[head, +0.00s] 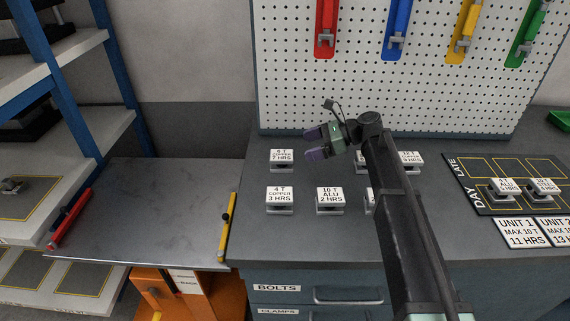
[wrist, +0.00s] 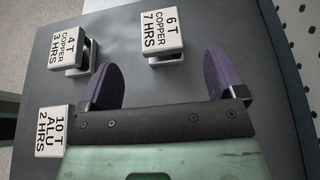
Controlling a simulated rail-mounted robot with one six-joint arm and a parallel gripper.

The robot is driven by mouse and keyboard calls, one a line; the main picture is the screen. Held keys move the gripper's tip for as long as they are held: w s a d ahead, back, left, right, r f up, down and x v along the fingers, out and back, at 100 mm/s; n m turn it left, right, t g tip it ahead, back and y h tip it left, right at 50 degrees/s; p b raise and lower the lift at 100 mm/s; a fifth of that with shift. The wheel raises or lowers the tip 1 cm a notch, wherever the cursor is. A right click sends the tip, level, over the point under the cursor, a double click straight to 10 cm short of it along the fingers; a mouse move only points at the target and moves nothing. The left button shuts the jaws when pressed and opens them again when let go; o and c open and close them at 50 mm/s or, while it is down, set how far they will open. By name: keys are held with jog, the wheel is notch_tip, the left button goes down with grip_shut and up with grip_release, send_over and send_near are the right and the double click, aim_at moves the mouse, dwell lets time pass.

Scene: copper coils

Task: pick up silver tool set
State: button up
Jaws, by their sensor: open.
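I cannot make out anything that is clearly a silver tool set in either view. My gripper (head: 311,144) is over the grey bench top, left of the upright arm link in the head view. Its two purple fingers are apart with nothing between them; this also shows in the wrist view (wrist: 160,74). The white-topped block marked 6 T copper 7 hrs (head: 281,157) stands left of the fingers; in the wrist view it lies beyond them (wrist: 162,29). Blocks marked 4 T copper (head: 279,195) and 10 T alu (head: 330,195) stand nearer the bench front.
Red (head: 325,28), blue (head: 397,27), yellow (head: 463,30) and green (head: 527,32) tools with grey clamp parts hang on the pegboard (head: 290,85). A dark marked board (head: 464,180) holds two blocks at right. My arm hides part of the bench.

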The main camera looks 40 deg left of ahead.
aim_at(282, 154)
jog(key=b+x, duration=0.1)
jog(key=x, duration=0.3)
jog(key=shift+w+d+f, duration=0.1)
jog(key=shift+f, duration=0.1)
jog(key=shift+s+a, duration=0.25)
jog(key=shift+a, duration=0.05)
jog(key=b+x, duration=0.2)
jog(key=x, duration=0.3)
jog(key=shift+f, duration=0.15)
jog(key=c, duration=1.3)
notch_tip(282, 154, up, 20)
jog(key=p, duration=2)
